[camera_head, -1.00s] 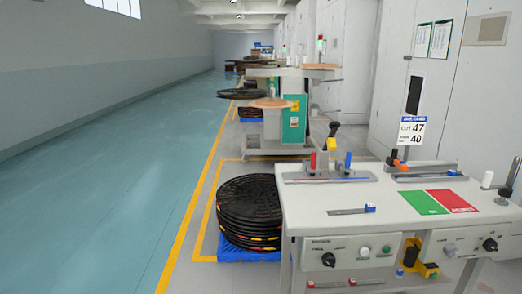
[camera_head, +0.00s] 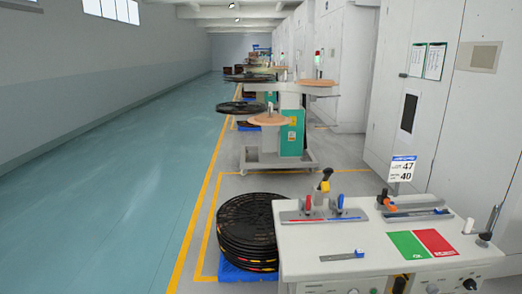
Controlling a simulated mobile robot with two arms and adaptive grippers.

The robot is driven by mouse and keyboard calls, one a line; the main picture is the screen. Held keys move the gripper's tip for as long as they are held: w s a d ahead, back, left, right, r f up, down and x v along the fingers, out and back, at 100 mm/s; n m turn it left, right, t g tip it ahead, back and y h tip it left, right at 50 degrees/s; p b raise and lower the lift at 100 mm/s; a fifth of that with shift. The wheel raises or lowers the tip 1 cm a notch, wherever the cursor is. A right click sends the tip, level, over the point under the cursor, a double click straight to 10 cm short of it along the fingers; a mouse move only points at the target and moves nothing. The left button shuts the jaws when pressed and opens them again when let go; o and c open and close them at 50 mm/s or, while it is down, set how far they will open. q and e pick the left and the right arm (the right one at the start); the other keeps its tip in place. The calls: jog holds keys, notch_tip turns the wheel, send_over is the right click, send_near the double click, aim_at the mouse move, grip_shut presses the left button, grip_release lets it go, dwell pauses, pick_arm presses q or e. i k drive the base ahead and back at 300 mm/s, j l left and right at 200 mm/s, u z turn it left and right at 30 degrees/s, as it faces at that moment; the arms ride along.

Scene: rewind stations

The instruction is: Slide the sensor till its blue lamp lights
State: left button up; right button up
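The rewind station's white bench top (camera_head: 330,240) stands at the lower right. At its back right, a small orange and dark block (camera_head: 388,203) sits near the left end of a flat grey rail (camera_head: 425,213); it may be the sensor, but it is too small to be sure. No lit blue lamp can be made out on it. At the back left, a grey plate (camera_head: 322,217) carries a red handle (camera_head: 308,203) and a blue handle (camera_head: 340,203). Neither of my grippers is in view.
A steel strip with a blue block (camera_head: 359,253) lies on the bench front. Green (camera_head: 408,245) and red (camera_head: 436,242) pads lie at right. Black reels (camera_head: 248,225) are stacked on a blue pallet left of the bench. The teal aisle (camera_head: 130,195) is clear.

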aim_at(383, 198)
jog(key=i+l+z, duration=0.15)
jog(key=l+z, duration=0.15)
jog(key=i+l+z, duration=0.3)
jog(key=l, duration=0.15)
jog(key=i+l+z, duration=0.15)
jog(key=l+z, duration=0.2)
